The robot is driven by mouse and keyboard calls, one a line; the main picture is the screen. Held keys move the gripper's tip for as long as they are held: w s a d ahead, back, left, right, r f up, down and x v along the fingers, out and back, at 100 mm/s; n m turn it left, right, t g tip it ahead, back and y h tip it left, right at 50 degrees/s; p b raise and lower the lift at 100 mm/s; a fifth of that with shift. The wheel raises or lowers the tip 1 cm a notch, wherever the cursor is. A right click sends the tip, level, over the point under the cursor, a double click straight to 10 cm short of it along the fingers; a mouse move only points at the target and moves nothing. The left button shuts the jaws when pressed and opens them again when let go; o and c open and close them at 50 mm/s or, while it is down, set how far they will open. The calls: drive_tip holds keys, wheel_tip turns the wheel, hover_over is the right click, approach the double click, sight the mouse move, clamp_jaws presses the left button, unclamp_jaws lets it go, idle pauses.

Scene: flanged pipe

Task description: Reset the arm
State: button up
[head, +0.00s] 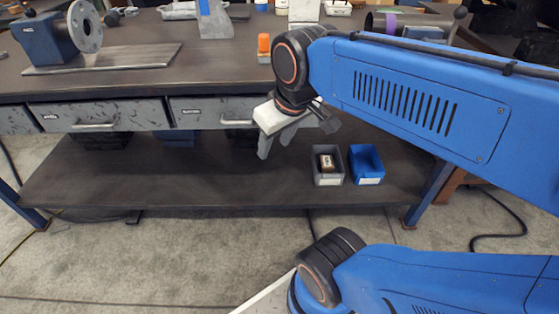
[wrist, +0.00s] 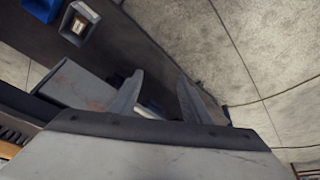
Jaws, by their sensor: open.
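My gripper (head: 275,148) hangs at the end of my blue arm, in front of the workbench's drawer front. It points down and is open with nothing between its fingers. Its two spread grey fingers also show in the wrist view (wrist: 160,88). A grey round flange (head: 86,26) is attached to a blue block (head: 48,42) on a metal plate (head: 103,58) at the left of the bench top, well apart from my gripper.
The dark workbench (head: 195,65) has grey drawers (head: 98,115). A grey bin (head: 327,178) holding a small brown item and a blue bin (head: 366,166) sit on the lower shelf (head: 180,180). An orange-topped object (head: 264,46) stands near my arm. Floor in front is clear.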

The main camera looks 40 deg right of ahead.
drive_tip(key=shift+m, duration=0.5)
drive_tip(key=f, duration=0.1)
drive_tip(key=s+f, duration=0.2)
drive_tip(key=f, duration=0.1)
drive_tip(key=shift+s+a, duration=0.25)
drive_tip(key=shift+a, duration=0.05)
drive_tip(key=shift+r, duration=0.1)
drive_tip(key=shift+c, duration=0.5)
